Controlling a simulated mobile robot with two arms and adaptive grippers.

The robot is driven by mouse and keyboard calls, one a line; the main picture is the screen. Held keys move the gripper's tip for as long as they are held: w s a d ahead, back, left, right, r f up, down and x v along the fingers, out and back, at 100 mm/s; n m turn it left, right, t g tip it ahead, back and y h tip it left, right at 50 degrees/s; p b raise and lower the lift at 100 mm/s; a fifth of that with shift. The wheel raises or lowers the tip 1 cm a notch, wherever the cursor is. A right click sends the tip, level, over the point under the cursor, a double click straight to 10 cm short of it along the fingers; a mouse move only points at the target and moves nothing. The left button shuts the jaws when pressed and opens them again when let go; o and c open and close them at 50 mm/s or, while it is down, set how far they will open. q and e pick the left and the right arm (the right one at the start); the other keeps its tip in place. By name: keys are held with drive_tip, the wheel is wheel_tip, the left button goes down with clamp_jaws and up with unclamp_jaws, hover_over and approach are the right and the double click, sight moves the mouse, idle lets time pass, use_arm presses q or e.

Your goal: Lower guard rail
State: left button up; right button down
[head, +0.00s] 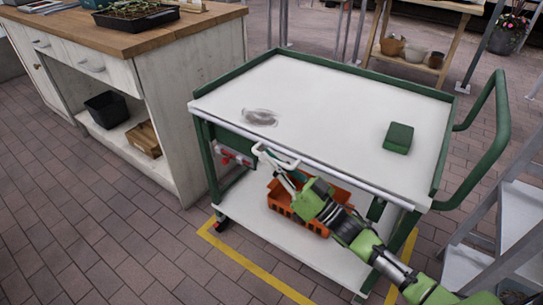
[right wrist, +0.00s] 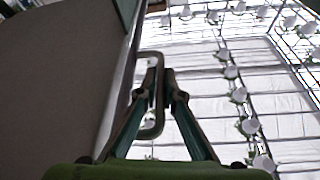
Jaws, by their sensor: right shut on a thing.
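The guard rail (head: 330,172) is a pale bar along the near long edge of the green-framed cart's white top (head: 310,95). A pale loop handle (head: 262,149) hangs off it on the near side. My right gripper (head: 276,163) reaches up from the lower right and is shut on this handle. In the right wrist view the two fingers (right wrist: 160,78) close on the handle loop (right wrist: 155,58), which passes between them. Whether the rail stands above the top or level with it is hard to tell. My left gripper is in neither view.
A green sponge-like block (head: 398,138) and a grey smudge (head: 259,117) are on the cart top. An orange crate (head: 283,205) sits on the lower shelf behind my arm. A wooden-topped cabinet (head: 160,42) stands left; a grey step ladder (head: 515,215) stands right.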

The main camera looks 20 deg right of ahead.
drive_tip(key=shift+f, duration=0.45)
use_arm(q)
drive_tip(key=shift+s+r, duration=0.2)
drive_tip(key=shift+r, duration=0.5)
use_arm(e)
drive_tip(key=c, duration=2.4)
unclamp_jaws()
drive_tip(key=shift+f, duration=0.1)
drive_tip(key=shift+c, duration=0.2)
drive_tip(key=v, duration=1.2)
drive_tip(key=shift+h, duration=0.3)
